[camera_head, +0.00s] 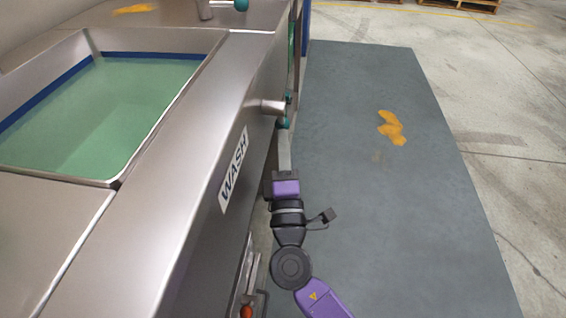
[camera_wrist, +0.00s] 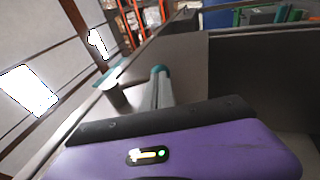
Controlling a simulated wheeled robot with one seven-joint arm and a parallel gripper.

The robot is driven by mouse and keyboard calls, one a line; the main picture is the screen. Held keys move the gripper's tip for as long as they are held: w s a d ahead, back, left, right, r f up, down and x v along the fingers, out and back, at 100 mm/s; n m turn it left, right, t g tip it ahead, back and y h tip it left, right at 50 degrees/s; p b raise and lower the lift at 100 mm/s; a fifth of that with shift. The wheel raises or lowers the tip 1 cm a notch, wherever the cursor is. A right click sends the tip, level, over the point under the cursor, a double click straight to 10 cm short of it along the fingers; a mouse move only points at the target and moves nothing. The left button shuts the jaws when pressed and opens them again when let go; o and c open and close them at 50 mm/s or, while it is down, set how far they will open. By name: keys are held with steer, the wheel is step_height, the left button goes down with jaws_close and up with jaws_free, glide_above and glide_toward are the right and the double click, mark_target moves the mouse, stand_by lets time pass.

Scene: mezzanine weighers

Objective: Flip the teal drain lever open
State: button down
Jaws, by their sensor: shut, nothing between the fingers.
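The teal drain lever (camera_head: 282,123) shows as a small teal piece by a short steel pipe stub (camera_head: 273,107) on the side of the wash sink. In the wrist view its teal end (camera_wrist: 159,69) shows just past my fingertips. My gripper (camera_head: 284,135) is shut and empty, with its grey fingers pointing at the lever. The fingers also show in the wrist view (camera_wrist: 159,80). The tips are at or very close to the lever; I cannot tell whether they touch. Most of the lever is hidden behind the fingers.
The steel sink (camera_head: 150,60) with green water and a "WASH" label (camera_head: 233,170) fills the left. A second stub (camera_head: 205,9) with a teal ball (camera_head: 242,4) is farther back. A grey mat (camera_head: 370,180) with an orange stain lies clear on the right.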

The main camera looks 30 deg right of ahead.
steer(key=w+d+r+t+b, duration=0.1)
steer(key=w+d+r+b, duration=0.1)
steer(key=b, duration=0.4)
steer(key=shift+w+d, duration=0.7)
steer(key=shift+w, duration=0.65)
steer(key=shift+r, duration=0.2)
